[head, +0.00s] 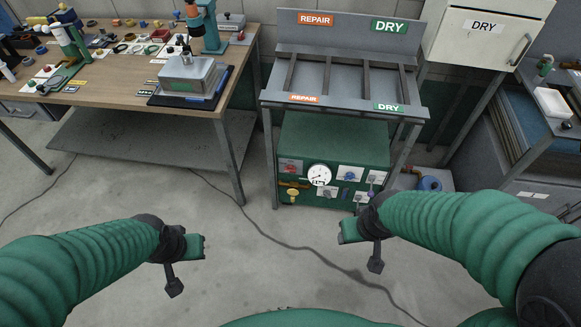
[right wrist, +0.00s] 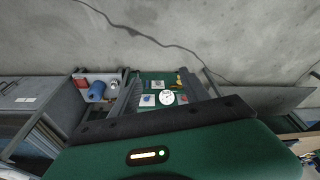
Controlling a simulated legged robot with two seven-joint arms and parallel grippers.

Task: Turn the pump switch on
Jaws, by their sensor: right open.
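The green control panel (head: 330,190) is on the front of the green unit under the rack, with a white round gauge (head: 319,174). In the right wrist view the gauge (right wrist: 166,98) and panel show small and upside down. My right gripper (head: 350,231) is open, in front of and below the panel, apart from it. My left gripper (head: 195,246) is left of it over the floor, its jaws unclear.
A grey rack (head: 345,85) with REPAIR and DRY labels stands above the panel. A workbench (head: 110,85) with tools is at left. A white DRY cabinet (head: 480,35) is at upper right. A cable (head: 270,230) crosses the otherwise clear floor. A blue object (head: 429,183) stands right of the panel.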

